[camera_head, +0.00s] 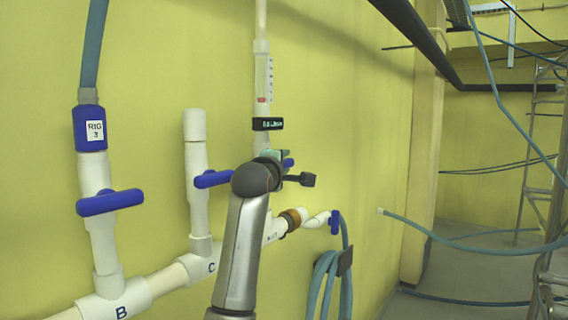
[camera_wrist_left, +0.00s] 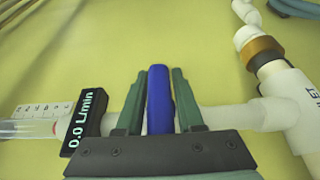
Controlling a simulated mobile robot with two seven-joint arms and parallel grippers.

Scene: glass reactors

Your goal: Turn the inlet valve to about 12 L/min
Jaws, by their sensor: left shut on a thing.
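The inlet valve's blue handle (camera_wrist_left: 159,100) lies across its white pipe in the left wrist view. My left gripper (camera_wrist_left: 158,74) is shut on it, one green finger on each side. In the head view the gripper (camera_head: 274,156) is mostly hidden behind my arm, and only a bit of the blue handle (camera_head: 289,163) shows. The black flow display (camera_wrist_left: 84,122) reads 0.0 L/min. In the head view the display (camera_head: 267,124) sits on the pipe below a clear flow tube (camera_head: 263,78) with a red mark low in it. My right gripper is out of view.
Two more blue valve handles (camera_head: 110,202) (camera_head: 213,179) sit on white pipes to the left, along a manifold marked B and C. A blue hose (camera_head: 326,280) hangs on a black hook at right. A metal scaffold (camera_head: 545,200) stands far right.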

